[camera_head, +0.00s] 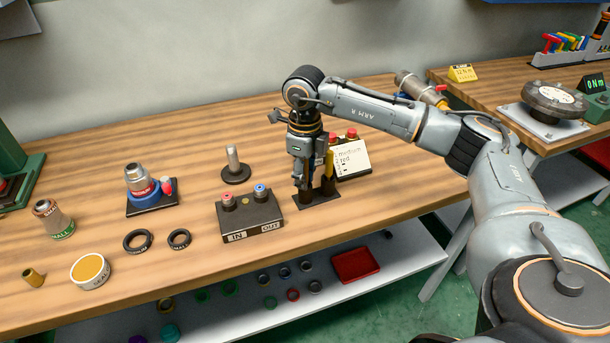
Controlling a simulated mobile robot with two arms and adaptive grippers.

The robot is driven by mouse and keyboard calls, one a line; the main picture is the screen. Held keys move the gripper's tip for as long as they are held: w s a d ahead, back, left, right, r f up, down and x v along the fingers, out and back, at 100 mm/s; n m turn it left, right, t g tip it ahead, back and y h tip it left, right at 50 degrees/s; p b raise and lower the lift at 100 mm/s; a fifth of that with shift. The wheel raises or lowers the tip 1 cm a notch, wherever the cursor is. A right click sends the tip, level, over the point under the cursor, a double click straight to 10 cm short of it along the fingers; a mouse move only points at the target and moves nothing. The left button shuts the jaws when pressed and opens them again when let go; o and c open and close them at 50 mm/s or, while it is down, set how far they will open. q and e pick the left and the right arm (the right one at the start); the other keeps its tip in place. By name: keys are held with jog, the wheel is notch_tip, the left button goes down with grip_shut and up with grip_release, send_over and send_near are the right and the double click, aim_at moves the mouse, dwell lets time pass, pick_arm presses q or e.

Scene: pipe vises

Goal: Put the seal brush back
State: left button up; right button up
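My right gripper (311,186) points straight down at a small dark stand (304,203) on the wooden bench, near the middle of the picture. Its fingers are low over the stand, and I cannot tell whether they touch it. A yellow piece (330,160) shows just right of the fingers, partly hidden by the gripper. I cannot make out the seal brush for sure; it may be hidden in or behind the gripper. Whether the fingers are open or shut on something is too small to tell. My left gripper is not in view.
Black rings (138,241) and a yellow-topped tin (90,271) lie further left. The bench front is mostly clear.

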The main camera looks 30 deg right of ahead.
jog(key=shift+r+p, duration=0.3)
jog(key=shift+r, duration=0.05)
jog(key=shift+r+p, duration=0.45)
jog(key=shift+r, duration=0.1)
notch_tip(320, 180, up, 12)
jog(key=shift+f+b, duration=0.2)
jog(key=shift+b, duration=0.75)
